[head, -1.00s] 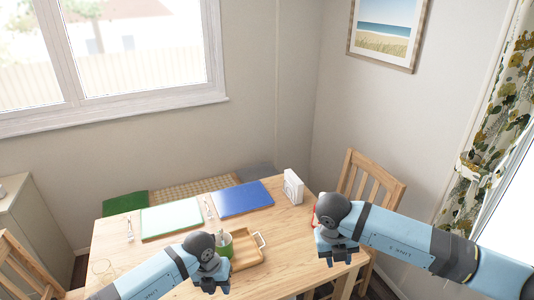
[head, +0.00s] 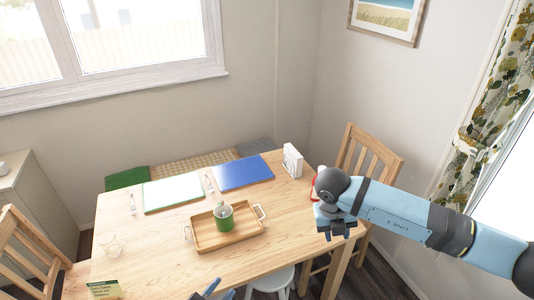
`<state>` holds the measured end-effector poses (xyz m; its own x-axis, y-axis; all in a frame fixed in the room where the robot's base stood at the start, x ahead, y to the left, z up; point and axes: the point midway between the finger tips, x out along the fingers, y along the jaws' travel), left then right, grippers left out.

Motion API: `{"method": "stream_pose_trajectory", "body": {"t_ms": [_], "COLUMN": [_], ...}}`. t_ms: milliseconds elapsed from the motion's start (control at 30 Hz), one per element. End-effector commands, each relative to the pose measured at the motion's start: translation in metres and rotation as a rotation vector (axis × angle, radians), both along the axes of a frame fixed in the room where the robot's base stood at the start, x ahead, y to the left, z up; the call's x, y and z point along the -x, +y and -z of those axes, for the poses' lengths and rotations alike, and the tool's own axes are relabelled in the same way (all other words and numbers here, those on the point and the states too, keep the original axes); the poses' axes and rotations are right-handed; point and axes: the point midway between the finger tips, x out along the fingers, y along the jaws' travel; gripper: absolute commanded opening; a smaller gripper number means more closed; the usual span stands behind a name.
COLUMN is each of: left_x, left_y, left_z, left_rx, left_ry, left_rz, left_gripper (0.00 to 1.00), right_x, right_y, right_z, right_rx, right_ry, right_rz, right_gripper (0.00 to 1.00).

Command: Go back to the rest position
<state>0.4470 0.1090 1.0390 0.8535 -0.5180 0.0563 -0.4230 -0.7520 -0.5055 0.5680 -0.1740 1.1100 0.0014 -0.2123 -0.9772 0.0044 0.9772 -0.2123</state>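My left gripper (head: 212,291) shows only in part at the bottom edge of the head view, below the near edge of the table. Its blue fingertips look apart, with nothing between them; its arm is out of frame. My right gripper (head: 337,230) hangs at the right end of the wooden table (head: 165,260), its arm coming in from the right. Its dark fingers look apart and nothing shows between them.
A white-and-green mat (head: 172,193), a blue mat (head: 243,172), a white holder (head: 292,161), a clear glass (head: 111,246) and a small green card (head: 105,289) are on the table. Chairs stand left (head: 30,250) and right (head: 372,155). A red object is mostly hidden behind my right gripper.

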Motion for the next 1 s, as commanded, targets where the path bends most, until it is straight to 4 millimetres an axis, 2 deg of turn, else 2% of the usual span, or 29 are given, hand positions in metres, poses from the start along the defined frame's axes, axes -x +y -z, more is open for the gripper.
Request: {"method": "stream_pose_trajectory", "body": {"t_ms": [33, 100, 200, 300, 433, 500, 600, 767, 900, 1000], "left_x": [0.014, 0.030, 0.058, 0.090, 0.130, 0.123, 0.123, 0.123, 0.122, 0.122], "left_y": [0.019, 0.041, 0.066, 0.083, 0.097, 0.096, 0.095, 0.095, 0.095, 0.095], "left_z": [0.018, 0.039, 0.067, 0.091, 0.114, 0.112, 0.111, 0.111, 0.111, 0.111], "left_rx": [0.047, 0.099, 0.158, 0.206, 0.260, 0.255, 0.254, 0.254, 0.254, 0.255], "left_ry": [0.115, 0.259, 0.448, 0.622, 0.814, 0.794, 0.793, 0.791, 0.791, 0.790], "left_rz": [-0.090, -0.190, -0.296, -0.371, -0.431, -0.424, -0.424, -0.423, -0.423, -0.422], "left_gripper": [0.34, 0.34, 0.34, 0.34, 0.34, 0.34, 0.34, 0.34, 0.34, 0.34], "right_x": [0.000, 0.000, 0.000, 0.000, 0.003, 0.023, 0.048, 0.097, 0.137, 0.151], "right_y": [0.000, 0.000, 0.000, 0.000, 0.003, 0.029, 0.062, 0.126, 0.180, 0.203], "right_z": [0.000, 0.000, 0.000, 0.000, 0.003, 0.018, 0.030, 0.036, 0.016, -0.011], "right_rx": [0.000, 0.000, 0.000, 0.000, -0.014, -0.146, -0.331, -0.718, -1.163, -1.507], "right_ry": [0.000, 0.000, 0.000, 0.000, 0.009, 0.074, 0.151, 0.279, 0.368, 0.389], "right_rz": [0.000, 0.000, 0.000, 0.000, -0.005, -0.046, -0.085, -0.117, -0.052, 0.089], "right_gripper": [0.34, 0.34, 0.34, 0.34, 0.34, 0.34, 0.34, 0.34, 0.34, 0.34]}}
